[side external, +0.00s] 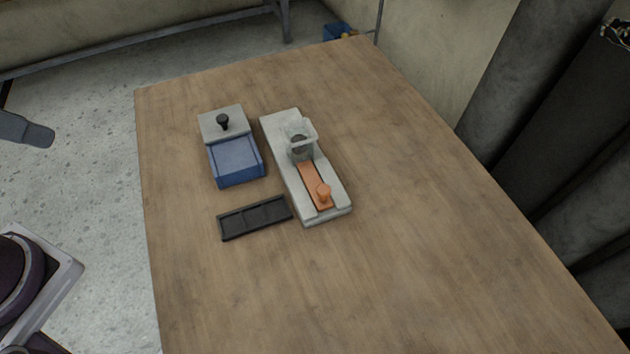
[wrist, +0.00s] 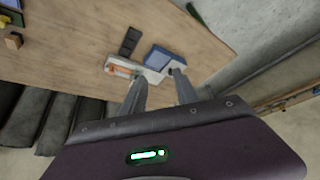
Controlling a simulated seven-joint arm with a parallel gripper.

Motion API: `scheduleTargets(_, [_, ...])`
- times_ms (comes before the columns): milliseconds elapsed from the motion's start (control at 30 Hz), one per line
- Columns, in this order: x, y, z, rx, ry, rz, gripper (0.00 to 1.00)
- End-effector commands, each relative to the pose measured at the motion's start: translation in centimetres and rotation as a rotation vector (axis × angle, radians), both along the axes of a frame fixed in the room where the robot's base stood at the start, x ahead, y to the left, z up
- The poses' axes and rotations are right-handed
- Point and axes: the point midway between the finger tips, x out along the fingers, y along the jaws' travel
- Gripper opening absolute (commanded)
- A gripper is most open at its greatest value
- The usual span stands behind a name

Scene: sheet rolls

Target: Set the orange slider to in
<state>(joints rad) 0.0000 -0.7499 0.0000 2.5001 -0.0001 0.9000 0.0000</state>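The orange slider (side external: 312,184) lies in a channel of a long grey block (side external: 279,136) on the table. Its round orange knob (side external: 323,194) is near the block's front end. The slider's other end meets a clear square hopper (side external: 300,139) with something dark inside. In the wrist view the slider is a small orange strip (wrist: 120,70), far off. My gripper (wrist: 159,74) shows in the wrist view with its two fingers apart and nothing between them. It is well away from the slider, and I cannot make it out for sure in the side view.
A blue box (side external: 235,160) with a grey back part and black knob (side external: 223,122) stands left of the grey block. A black divided tray (side external: 255,217) lies in front of it. The wooden table (side external: 430,230) is clear to the right and in front. Dark rolls (wrist: 52,122) stand beyond its edge.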

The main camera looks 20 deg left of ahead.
Motion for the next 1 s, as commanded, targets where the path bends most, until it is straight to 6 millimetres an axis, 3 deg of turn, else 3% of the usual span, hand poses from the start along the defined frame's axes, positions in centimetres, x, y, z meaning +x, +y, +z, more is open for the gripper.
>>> scheduleTargets(467, [0.0,0.0,0.0,0.0,0.0,0.0,0.36])
scheduleTargets(567, [0.3,-0.1,0.1,-0.005,0.003,-0.001,0.49])
scheduleTargets(667, [3.0,-1.0,0.6,-0.045,0.031,-0.007,0.49])
scheduleTargets(767, [8.4,-3.7,0.1,-0.098,0.083,0.001,0.49])
scheduleTargets(867, [14.2,-7.9,-2.4,-0.119,0.126,0.021,0.49])
scheduleTargets(1000, [19.9,-15.5,-9.5,-0.09,0.154,0.04,0.49])
